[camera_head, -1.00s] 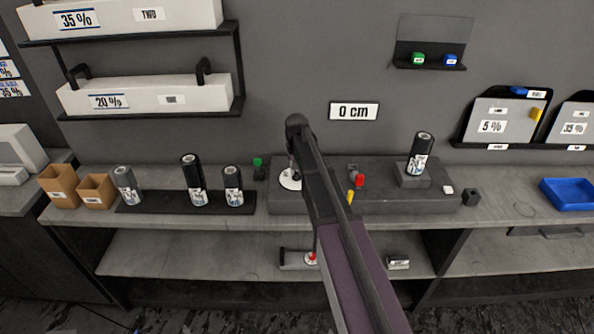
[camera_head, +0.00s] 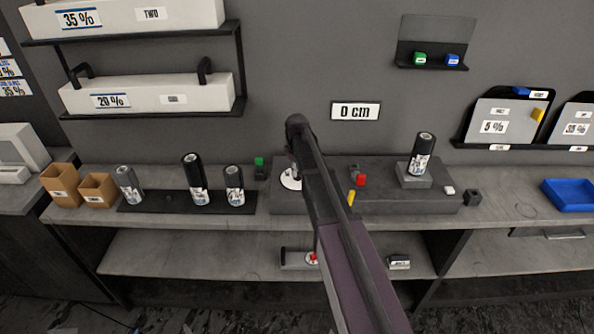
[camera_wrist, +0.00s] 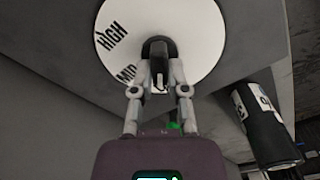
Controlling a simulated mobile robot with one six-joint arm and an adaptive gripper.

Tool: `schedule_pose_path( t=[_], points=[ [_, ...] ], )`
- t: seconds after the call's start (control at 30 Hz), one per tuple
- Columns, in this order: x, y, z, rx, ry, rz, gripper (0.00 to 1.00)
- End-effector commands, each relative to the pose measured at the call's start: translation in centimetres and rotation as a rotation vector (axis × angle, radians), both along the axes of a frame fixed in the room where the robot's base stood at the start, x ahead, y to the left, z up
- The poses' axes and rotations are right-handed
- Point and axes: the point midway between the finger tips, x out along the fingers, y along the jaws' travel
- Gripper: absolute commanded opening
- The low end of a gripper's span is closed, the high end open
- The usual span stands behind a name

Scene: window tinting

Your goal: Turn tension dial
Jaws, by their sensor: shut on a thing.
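The tension dial's white round plate (camera_wrist: 196,30) fills the top middle of the wrist view, with the words HIGH and MID on its left part. My gripper (camera_wrist: 159,68) is shut on the dark knob (camera_wrist: 158,47) at the plate's middle, one finger on each side. In the head view the plate (camera_head: 289,180) shows on the left end of the dark raised block, partly hidden by my arm. My gripper is mostly hidden behind my arm there.
A dark can (camera_head: 420,155) stands on a small pedestal to the right. Several cans stand on a black mat (camera_head: 150,208) to the left. A red button (camera_head: 360,180) and yellow piece (camera_head: 351,197) are right of my arm.

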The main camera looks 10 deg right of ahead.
Motion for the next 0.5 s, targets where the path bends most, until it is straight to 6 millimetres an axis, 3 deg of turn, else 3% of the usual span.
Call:
schedule_pose_path(
  t=[0.5],
  points=[
    [-0.11,0.13,-0.02,0.001,0.001,0.138,0.00]
  ],
)
